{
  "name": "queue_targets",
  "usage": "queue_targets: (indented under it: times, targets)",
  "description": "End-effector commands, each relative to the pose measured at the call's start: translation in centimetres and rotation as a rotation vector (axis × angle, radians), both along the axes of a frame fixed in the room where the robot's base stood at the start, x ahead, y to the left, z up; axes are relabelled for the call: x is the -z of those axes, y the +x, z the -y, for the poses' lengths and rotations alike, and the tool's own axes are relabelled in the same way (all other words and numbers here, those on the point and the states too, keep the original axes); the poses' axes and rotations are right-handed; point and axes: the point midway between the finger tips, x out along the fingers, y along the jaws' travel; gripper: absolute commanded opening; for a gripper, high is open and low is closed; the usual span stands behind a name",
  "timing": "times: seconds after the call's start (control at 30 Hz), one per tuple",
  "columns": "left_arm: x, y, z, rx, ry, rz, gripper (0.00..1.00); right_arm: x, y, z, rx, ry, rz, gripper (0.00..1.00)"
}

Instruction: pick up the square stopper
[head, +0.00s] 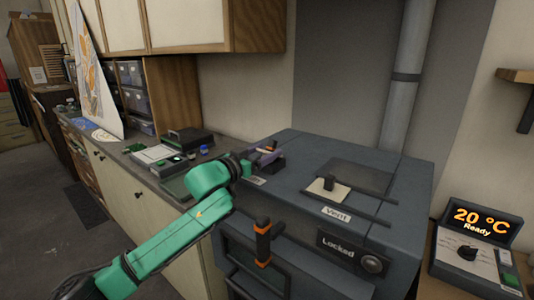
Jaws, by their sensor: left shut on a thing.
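A cream square plate with a dark upright knob (328,188) sits on top of the grey kiln (300,150), behind the "Vent" label; it looks like a square stopper. My left gripper (268,154) is over the left rear part of the kiln top, to the left of this plate and apart from it. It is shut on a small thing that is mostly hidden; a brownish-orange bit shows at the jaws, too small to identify. My right gripper is not in view.
The kiln front has an orange-banded handle (263,243) and a "Locked" panel (350,251). A grey pipe (404,80) rises behind it. A controller reading 20 °C (480,235) stands at right.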

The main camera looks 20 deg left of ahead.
Motion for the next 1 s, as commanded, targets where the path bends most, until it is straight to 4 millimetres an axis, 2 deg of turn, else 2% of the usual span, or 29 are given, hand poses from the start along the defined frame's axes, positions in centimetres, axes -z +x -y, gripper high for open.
queue_targets:
  times: [0.17, 0.27, 0.5, 0.6, 0.77, 1.0]
  targets:
    - [-2.4, 0.0, -0.1, 0.0, 0.001, 0.008, 0.16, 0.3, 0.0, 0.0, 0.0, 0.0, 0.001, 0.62]
    - [-5.5, -0.1, 0.0, 0.0, -0.001, 0.012, 0.16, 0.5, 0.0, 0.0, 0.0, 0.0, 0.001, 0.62]
    - [-14.7, -0.1, 0.1, 0.002, -0.002, 0.01, 0.16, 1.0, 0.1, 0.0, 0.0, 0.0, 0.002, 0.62]
    - [-17.4, -0.1, 0.1, 0.002, -0.002, 0.006, 0.16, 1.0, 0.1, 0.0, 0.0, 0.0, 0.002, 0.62]
    - [-19.8, 0.0, 0.0, 0.001, 0.0, 0.002, 0.16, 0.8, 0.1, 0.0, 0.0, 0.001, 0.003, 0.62]
    - [-21.7, 0.0, 0.0, 0.001, 0.0, 0.0, 0.16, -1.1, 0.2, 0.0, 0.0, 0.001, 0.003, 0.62]
